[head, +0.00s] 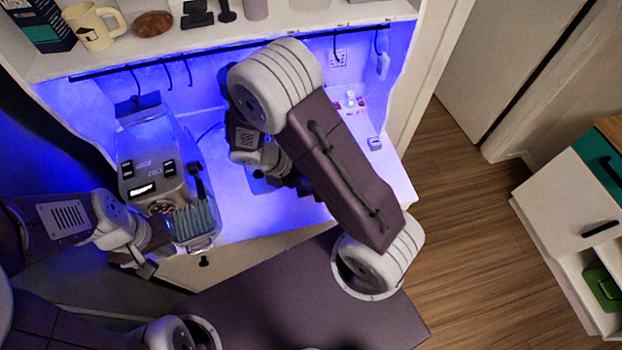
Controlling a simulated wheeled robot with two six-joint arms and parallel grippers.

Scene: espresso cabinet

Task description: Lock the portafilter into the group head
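The espresso machine (142,178) stands at the left of the lit cabinet, with a small lit display and dark controls on top. My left gripper (148,262) is low at its front left corner, seen from above and behind. I cannot tell whether its fingers are open or hold anything. I cannot make out the portafilter, and the group head is hidden under the machine's top. My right gripper is mostly hidden behind my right arm, over the middle of the counter, so its fingers cannot be made out.
The white counter (240,215) is partly covered by my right arm. A shelf (230,38) above holds a mug (95,27), a wooden bowl (153,24) and other items. Black hooks hang from a rail. Wooden floor (460,200) and a white cabinet (565,210) are at right.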

